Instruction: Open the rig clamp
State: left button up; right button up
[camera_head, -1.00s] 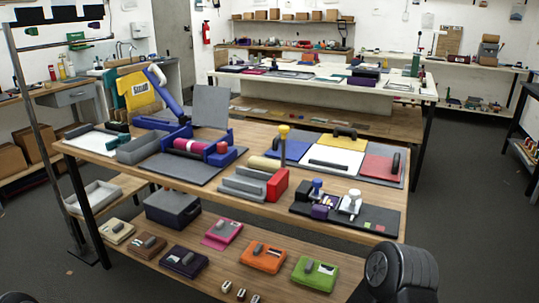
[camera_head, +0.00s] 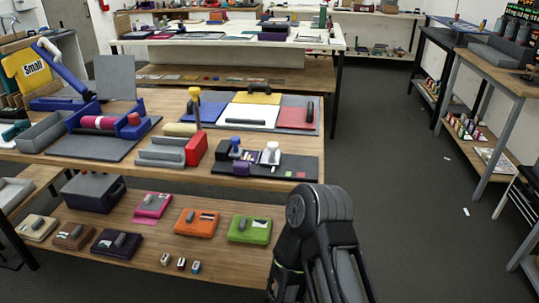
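A grey block rig with a red end block (camera_head: 196,149) stands near the front edge of the table. An upright lever with a yellow knob (camera_head: 194,93) rises beside the red block. This may be the rig clamp, but I cannot tell for certain. The lever looks upright. To its left, a blue frame (camera_head: 84,116) holds a magenta roll on a dark mat. A black link of my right arm shows at the lower middle right, in front of the table's right end. Neither gripper can be made out.
The wooden table (camera_head: 60,158) also bears coloured panels (camera_head: 248,114) and a black board (camera_head: 285,166) with small stamp-like tools. A lower shelf (camera_head: 150,252) holds several coloured boxes. Open grey floor (camera_head: 420,220) lies to the right, before a side bench (camera_head: 492,72).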

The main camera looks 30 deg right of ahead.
aim_at(236, 153)
jog(key=l+u, duration=0.1)
jog(key=l, duration=0.35)
jog(key=k+l+u, duration=0.1)
jog(key=l, duration=0.4)
jog(key=k+l+u, duration=0.1)
jog(key=l, duration=0.35)
jog(key=k+l+u, duration=0.1)
jog(key=l, duration=0.35)
jog(key=k+l+u, duration=0.1)
jog(key=l, duration=0.35)
